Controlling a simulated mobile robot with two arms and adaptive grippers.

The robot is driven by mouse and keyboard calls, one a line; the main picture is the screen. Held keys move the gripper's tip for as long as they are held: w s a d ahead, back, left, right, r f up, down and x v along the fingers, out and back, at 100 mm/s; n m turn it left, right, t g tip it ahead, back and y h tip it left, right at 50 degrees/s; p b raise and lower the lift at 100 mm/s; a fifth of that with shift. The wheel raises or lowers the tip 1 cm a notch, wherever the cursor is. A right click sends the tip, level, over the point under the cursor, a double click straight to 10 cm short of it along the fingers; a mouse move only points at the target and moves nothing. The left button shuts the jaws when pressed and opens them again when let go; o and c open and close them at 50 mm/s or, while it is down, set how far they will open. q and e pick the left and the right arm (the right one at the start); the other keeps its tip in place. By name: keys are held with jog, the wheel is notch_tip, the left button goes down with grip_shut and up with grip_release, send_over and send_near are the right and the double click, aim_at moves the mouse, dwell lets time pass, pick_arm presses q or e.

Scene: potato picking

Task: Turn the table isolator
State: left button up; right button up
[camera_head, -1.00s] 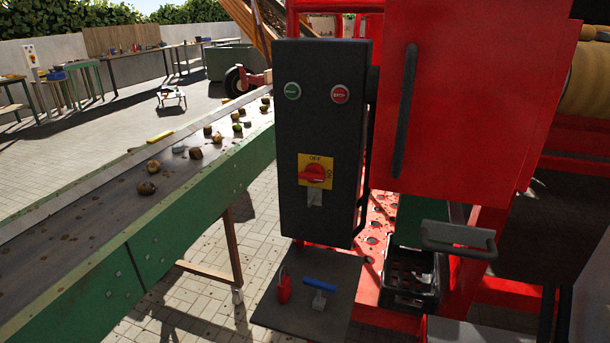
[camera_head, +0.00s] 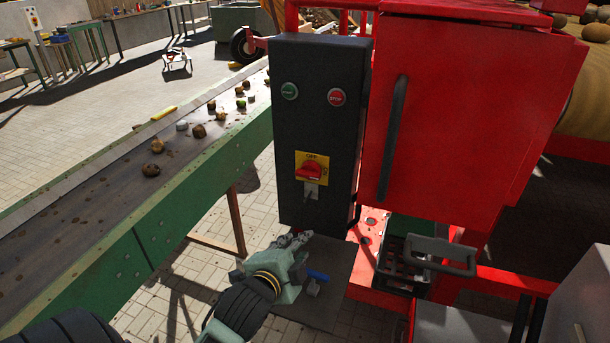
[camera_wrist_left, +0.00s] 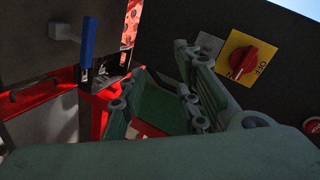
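The isolator is a red rotary knob (camera_head: 309,170) on a yellow plate marked OFF at the top, on the front of a dark control box (camera_head: 322,120). Its grip lies roughly level. The knob also shows at the upper right of the left wrist view (camera_wrist_left: 243,62), beside the fingers and apart from them. My left gripper (camera_head: 288,241) is below the knob, in front of the box's lower edge, tilted toward the right. In the left wrist view its fingers (camera_wrist_left: 158,85) are apart with nothing between them. My right gripper is not in view.
Green (camera_head: 289,91) and red (camera_head: 337,97) buttons sit above the knob. A conveyor (camera_head: 110,190) with potatoes runs along the left. A red cabinet (camera_head: 470,120) and black crate (camera_head: 400,270) stand right.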

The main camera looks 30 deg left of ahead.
aim_at(307, 177)
pick_arm(q)
jog(key=w+a+r+m+t+y, duration=0.1)
jog(key=w+a+r+m+t, duration=0.1)
jog(key=r, duration=0.3)
jog(key=w+a+r+m+t+y, duration=0.1)
jog(key=w+a+r+m+t, duration=0.15)
jog(key=r, duration=0.25)
jog(key=shift+g, duration=0.25)
jog(key=x, duration=0.2)
jog(key=p+x, duration=0.1)
jog(key=x, duration=0.1)
jog(key=p+x, duration=0.1)
jog(key=x, duration=0.1)
jog(key=shift+w+d, duration=0.2)
jog(key=shift+w, duration=0.15)
jog(key=shift+w+a+f+h, duration=0.1)
jog(key=shift+w+h, duration=0.3)
jog(key=shift+w, duration=0.1)
jog(key=shift+c, duration=0.6)
grip_shut()
